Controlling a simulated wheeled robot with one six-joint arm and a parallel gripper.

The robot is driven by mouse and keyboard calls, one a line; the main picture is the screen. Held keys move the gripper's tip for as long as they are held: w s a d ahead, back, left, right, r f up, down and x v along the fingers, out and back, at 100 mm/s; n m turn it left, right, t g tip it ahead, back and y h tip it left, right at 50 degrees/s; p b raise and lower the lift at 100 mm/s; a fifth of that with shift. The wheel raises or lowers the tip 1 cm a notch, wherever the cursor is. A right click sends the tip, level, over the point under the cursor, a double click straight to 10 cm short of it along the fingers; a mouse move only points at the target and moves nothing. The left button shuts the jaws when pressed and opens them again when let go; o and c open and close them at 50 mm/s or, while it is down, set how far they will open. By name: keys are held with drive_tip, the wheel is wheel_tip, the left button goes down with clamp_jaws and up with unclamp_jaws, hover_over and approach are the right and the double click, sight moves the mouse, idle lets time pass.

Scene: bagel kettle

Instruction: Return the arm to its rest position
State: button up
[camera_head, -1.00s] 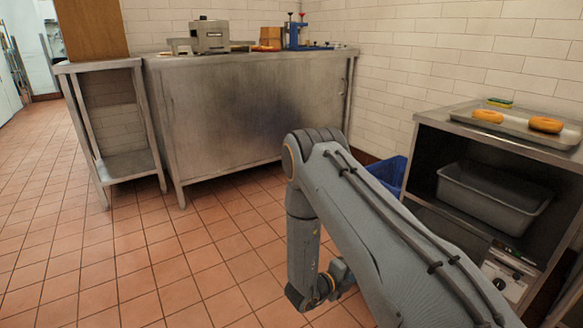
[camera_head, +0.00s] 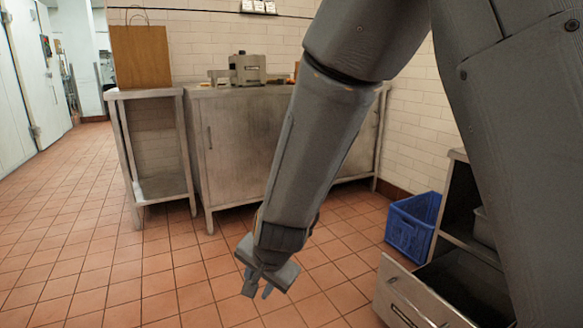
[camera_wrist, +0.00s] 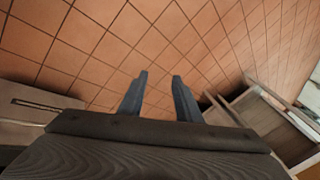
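My arm crosses the right half of the head view, hanging down in front of the steel cabinet. My gripper (camera_head: 262,284) is at its lower end, pointing down over the tiled floor. In the wrist view my gripper (camera_wrist: 160,92) shows two fingers apart with only floor tiles between them, so it is open and empty. It touches nothing that I can see.
A steel cabinet (camera_head: 235,150) with a grey machine (camera_head: 247,69) on top stands behind my arm. A side table (camera_head: 150,188) holds a paper bag (camera_head: 140,57). A blue crate (camera_head: 412,226) and an open drawer (camera_head: 415,300) are at right. Floor at left is clear.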

drive_tip(key=s+d+r+n+g+h, duration=0.1)
drive_tip(key=s+d+r+n+g, duration=0.2)
drive_tip(key=s, duration=0.5)
drive_tip(key=s+d+r+n, duration=0.1)
drive_tip(key=s+r+n, duration=0.1)
drive_tip(key=s+n, duration=0.4)
drive_tip(key=s+d+r+n+g+h, duration=0.1)
drive_tip(key=s+d+r+n+g, duration=0.15)
drive_tip(key=s, duration=0.65)
drive_tip(key=d+r+m+p, duration=0.2)
drive_tip(key=d+r+p, duration=0.8)
drive_tip(key=r+p, duration=0.3)
drive_tip(key=d+r+m+p, duration=0.3)
drive_tip(key=d+r+p, duration=0.7)
drive_tip(key=r+p, duration=0.4)
drive_tip(key=p, duration=0.3)
drive_tip(key=shift+s+d+m+t+h+p, duration=0.25)
drive_tip(key=shift+m+t+h+p, duration=0.1)
drive_tip(key=shift+h, duration=0.05)
